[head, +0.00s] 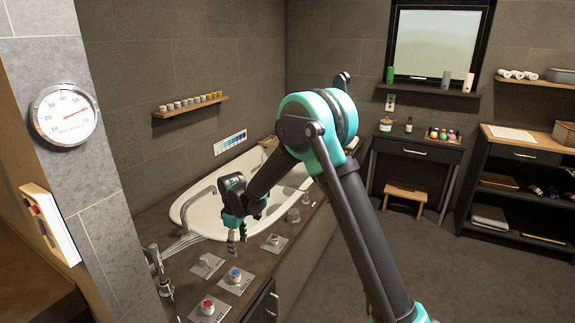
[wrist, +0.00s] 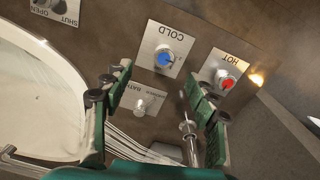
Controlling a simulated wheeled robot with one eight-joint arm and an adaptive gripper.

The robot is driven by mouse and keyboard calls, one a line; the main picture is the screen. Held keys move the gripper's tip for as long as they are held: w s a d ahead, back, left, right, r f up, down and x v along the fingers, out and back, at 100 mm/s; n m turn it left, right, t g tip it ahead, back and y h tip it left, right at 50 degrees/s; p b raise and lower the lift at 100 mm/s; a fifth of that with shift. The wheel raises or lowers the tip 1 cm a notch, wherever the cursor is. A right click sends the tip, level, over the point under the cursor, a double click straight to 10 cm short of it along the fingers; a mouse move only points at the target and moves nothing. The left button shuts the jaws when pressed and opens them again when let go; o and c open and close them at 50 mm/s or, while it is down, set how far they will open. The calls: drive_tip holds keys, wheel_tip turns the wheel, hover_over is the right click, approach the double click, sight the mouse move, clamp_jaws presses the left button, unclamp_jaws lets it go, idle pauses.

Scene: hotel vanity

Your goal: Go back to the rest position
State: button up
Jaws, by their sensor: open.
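My gripper (head: 236,241) hangs over the counter beside the bathtub (head: 205,208), with my arm stretched forward and bent down. In the wrist view my gripper (wrist: 157,85) has its two green fingers spread apart, with nothing held between them. Beyond the fingertips is the blue COLD knob (wrist: 166,59) on its plate, and it also shows in the head view (head: 235,275). The red HOT knob (wrist: 227,83) is to the right of it, partly near the right finger; it also shows in the head view (head: 207,305).
A plain knob (wrist: 146,103) shows between the fingers. A metal tap (head: 155,263) stands at the counter's near left. A wall shelf (head: 190,106) holds small jars. A dark table (head: 418,149), a stool (head: 405,195) and shelving (head: 520,190) stand right; the floor before them is clear.

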drive_tip(key=s+d+r+m+t, duration=0.15)
drive_tip(key=d+r+m, duration=0.3)
drive_tip(key=d, duration=0.85)
drive_tip(key=s+d+r+m, duration=0.25)
drive_tip(key=d+r, duration=0.25)
drive_tip(key=d, duration=0.8)
drive_tip(key=s+d+f+m+t, duration=0.2)
drive_tip(key=s+d+m, duration=0.6)
drive_tip(key=s+d, duration=0.7)
drive_tip(key=shift+s+d+f, duration=0.2)
drive_tip(key=shift+d, duration=0.95)
